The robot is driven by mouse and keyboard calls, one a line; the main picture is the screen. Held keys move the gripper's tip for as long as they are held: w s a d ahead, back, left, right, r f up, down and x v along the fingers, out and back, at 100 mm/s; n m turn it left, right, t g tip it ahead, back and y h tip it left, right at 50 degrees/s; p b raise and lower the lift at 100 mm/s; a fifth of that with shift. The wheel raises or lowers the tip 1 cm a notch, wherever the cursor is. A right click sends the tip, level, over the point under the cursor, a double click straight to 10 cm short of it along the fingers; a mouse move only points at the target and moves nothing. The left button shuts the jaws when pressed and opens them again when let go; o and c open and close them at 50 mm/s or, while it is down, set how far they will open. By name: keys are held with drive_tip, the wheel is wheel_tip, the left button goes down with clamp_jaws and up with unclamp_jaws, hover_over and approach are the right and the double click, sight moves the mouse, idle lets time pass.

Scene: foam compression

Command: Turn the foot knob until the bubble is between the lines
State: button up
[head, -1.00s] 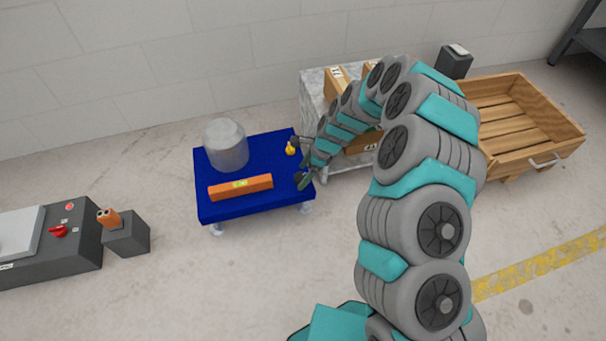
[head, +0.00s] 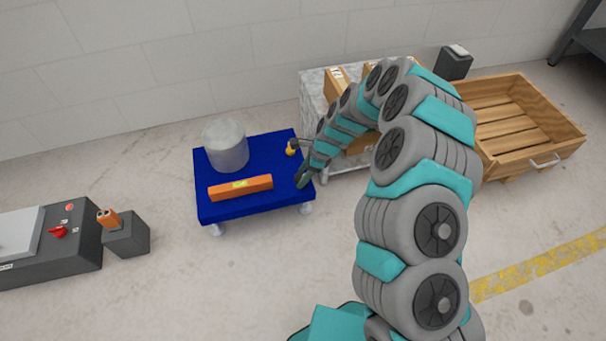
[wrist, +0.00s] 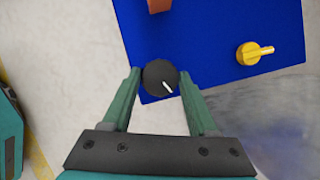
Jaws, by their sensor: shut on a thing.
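The black foot knob (wrist: 160,77) with a white mark sits at the edge of the blue platform (wrist: 205,45) in the wrist view. The mark points to the lower right. My gripper (wrist: 160,82) is shut on the knob, one finger on each side. In the head view my gripper (head: 301,178) is at the right edge of the blue platform (head: 225,210) and hides the knob. The orange level (head: 240,187) lies on the platform, with a yellow-green vial (head: 240,184) at its middle. The bubble is too small to make out.
A grey cylinder (head: 226,146) stands on the platform behind the level. A yellow knob (wrist: 249,52) is on the platform near the gripper. A grey stone block (head: 313,90) with wooden pieces stands close behind my arm. A wooden crate (head: 535,135) is at the right.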

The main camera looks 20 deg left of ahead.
drive_tip(key=shift+c, duration=1.1)
drive_tip(key=shift+w+f+n+g+b, duration=0.15)
drive_tip(key=shift+n+g+b, duration=0.15)
drive_tip(key=shift+n+b, duration=0.5)
drive_tip(key=n+g+h, duration=0.1)
drive_tip(key=n, duration=0.3)
drive_tip(key=n+g+h, duration=0.1)
drive_tip(key=n, duration=0.3)
drive_tip(key=shift+a+n+b, duration=0.15)
drive_tip(key=shift+n+b, duration=0.15)
drive_tip(key=shift+g, duration=0.3)
